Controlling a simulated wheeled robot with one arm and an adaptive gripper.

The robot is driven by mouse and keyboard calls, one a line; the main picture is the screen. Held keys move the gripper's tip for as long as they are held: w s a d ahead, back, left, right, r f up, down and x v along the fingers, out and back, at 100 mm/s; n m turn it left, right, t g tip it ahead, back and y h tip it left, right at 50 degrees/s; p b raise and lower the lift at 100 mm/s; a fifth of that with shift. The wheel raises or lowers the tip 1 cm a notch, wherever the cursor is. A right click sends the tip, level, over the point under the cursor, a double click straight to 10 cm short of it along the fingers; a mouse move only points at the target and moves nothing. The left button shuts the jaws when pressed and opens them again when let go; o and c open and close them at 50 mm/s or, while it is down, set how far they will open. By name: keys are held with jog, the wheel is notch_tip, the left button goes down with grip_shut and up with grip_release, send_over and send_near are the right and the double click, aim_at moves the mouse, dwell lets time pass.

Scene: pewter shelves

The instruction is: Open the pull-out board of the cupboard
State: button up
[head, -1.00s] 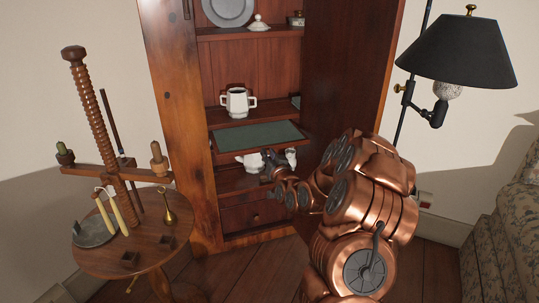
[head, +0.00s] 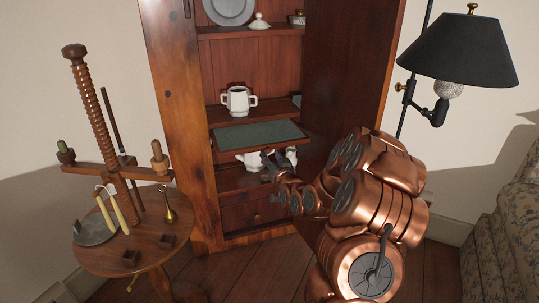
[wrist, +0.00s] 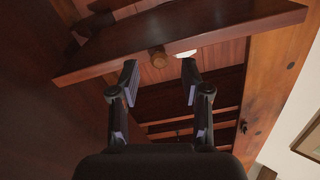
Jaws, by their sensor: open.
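The cupboard (head: 176,115) stands open, and its pull-out board (head: 258,134), with a green top, juts out at mid-height, below the shelf with a white two-handled cup. My gripper (head: 267,160) is just below and in front of the board's front edge in the head view, apart from it as far as I can tell. In the wrist view my gripper (wrist: 160,84) is open with nothing between the fingers. A broad wooden board (wrist: 190,30), seemingly the pull-out board from below, crosses the top of that view. The fingertips are partly hidden by my arm in the head view.
White crockery (head: 255,160) sits on the shelf under the board, close to my gripper. The cupboard door (head: 343,75) stands open at right. A round table (head: 135,245) with a wooden screw stand is at left, a lamp (head: 458,50) and sofa at right.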

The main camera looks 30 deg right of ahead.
jog(key=shift+v, duration=2.45)
jog(key=shift+a, duration=0.1)
